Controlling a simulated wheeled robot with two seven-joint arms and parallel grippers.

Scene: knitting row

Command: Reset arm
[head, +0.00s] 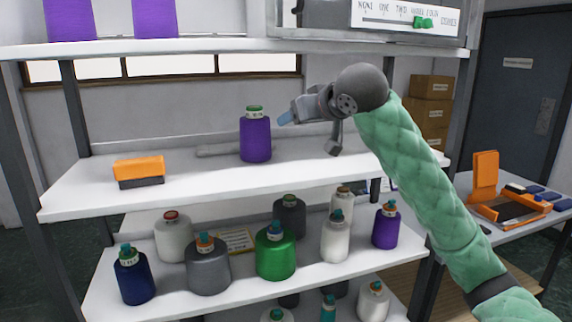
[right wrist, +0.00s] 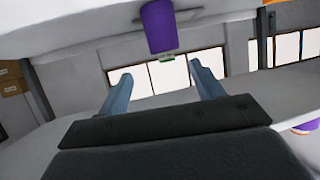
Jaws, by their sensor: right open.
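My right arm in a green sleeve reaches in from the right. Its right gripper (head: 287,118) is over the upper shelf (head: 330,178), just right of a purple yarn cone (head: 256,138) with a green top, and looks apart from it. In the right wrist view the two fingers of the gripper (right wrist: 160,74) are spread with nothing between them. A purple cone (right wrist: 158,27) shows upside down past the fingers there. My left gripper is in neither view.
An orange and black block (head: 139,171) lies at the left of the upper shelf. Several cones, including a green one (head: 275,252), stand on the shelf below. A side table (head: 515,232) with an orange holder (head: 486,175) is at the right. The shelf's front middle is clear.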

